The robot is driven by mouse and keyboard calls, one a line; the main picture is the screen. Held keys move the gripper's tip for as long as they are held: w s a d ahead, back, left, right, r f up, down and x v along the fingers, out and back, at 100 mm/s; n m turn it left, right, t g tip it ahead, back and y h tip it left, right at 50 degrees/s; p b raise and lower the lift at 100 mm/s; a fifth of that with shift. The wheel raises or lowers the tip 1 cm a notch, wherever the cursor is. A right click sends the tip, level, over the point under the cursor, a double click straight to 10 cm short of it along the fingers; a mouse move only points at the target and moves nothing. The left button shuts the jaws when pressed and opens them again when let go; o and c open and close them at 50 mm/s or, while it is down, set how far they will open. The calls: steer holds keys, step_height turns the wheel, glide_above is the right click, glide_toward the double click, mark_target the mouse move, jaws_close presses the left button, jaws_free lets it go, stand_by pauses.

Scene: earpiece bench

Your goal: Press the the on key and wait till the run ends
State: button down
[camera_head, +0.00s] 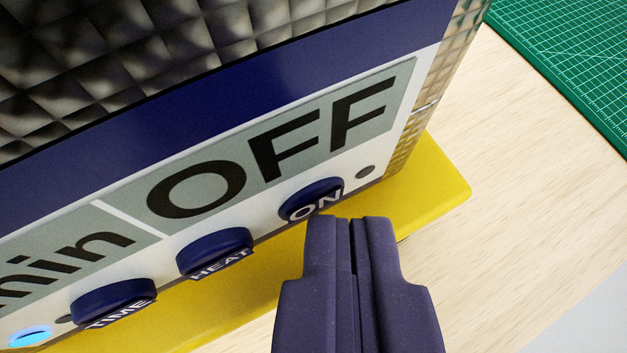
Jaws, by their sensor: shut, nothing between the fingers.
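The ON key (311,199) is a dark blue round button on the white front panel of a machine (120,240). My gripper (351,222) is shut and empty, its tips just in front of and below the ON key in the picture. I cannot tell whether the tips touch the key. The display (290,140) reads OFF in large black letters, with "min" (70,262) partly in view at its left. A small grey dot (365,172) sits right of the ON key and looks unlit.
The HEAT key (214,250) and TIME key (113,300) sit left of the ON key. A blue light (30,336) glows at the lower left. The machine stands on a yellow base (440,180) on a pale wooden bench (530,200). A green cutting mat (570,50) lies at the upper right.

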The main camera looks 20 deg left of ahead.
steer(key=shift+s+d, duration=0.1)
stand_by(0.3)
steer(key=shift+s+d, duration=0.4)
steer(key=shift+d, duration=0.1)
steer(key=s+d+b, duration=0.1)
steer(key=s+d, duration=0.2)
steer(key=shift+s+d, duration=0.15)
steer(key=shift+d, duration=0.25)
stand_by(0.6)
